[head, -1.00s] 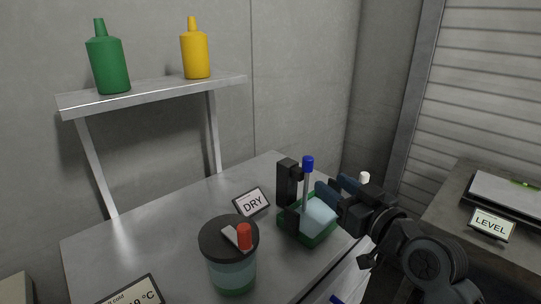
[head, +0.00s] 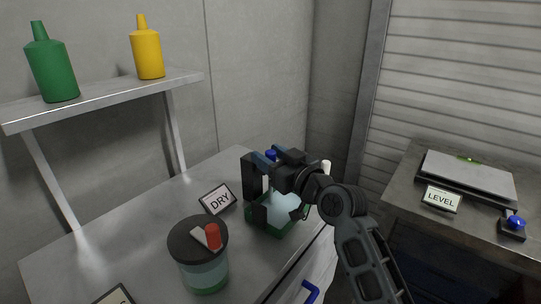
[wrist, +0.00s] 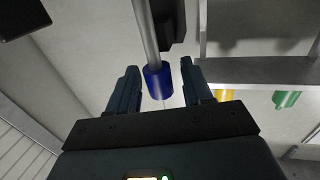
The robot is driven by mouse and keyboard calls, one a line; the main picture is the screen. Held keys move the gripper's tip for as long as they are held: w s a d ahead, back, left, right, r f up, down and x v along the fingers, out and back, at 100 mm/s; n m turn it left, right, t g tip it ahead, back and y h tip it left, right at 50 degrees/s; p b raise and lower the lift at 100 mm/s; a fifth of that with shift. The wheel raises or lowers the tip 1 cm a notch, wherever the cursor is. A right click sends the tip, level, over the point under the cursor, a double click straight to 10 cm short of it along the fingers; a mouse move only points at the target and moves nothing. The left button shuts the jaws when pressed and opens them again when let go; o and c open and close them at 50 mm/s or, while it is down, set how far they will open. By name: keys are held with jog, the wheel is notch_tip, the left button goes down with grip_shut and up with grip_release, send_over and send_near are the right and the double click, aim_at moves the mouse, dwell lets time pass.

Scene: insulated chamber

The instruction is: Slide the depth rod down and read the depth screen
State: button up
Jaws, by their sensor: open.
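The depth rod is a thin grey metal rod (wrist: 146,30) with a blue cap (wrist: 158,80). The blue cap (head: 271,153) also shows in the head view, partly hidden by my gripper. A black upright holder (head: 249,177) stands beside the rod, over a green tray (head: 268,231) holding a pale blue block (head: 283,210). My gripper (head: 264,158) is open at the cap. In the wrist view the fingers of my gripper (wrist: 160,69) are on either side of the cap, with gaps visible. I cannot make out a depth reading.
A lidded jar (head: 203,278) with a red knob stands left of the tray, near a DRY sign (head: 217,198). Green (head: 52,68) and yellow (head: 147,53) bottles stand on a shelf. A LEVEL sign (head: 441,199) is on the right table.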

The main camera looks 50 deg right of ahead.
grip_shut()
dwell(0.3)
jog(key=shift+f+b, duration=0.5)
jog(key=shift+b, duration=0.2)
jog(key=shift+r, duration=0.1)
grip_release()
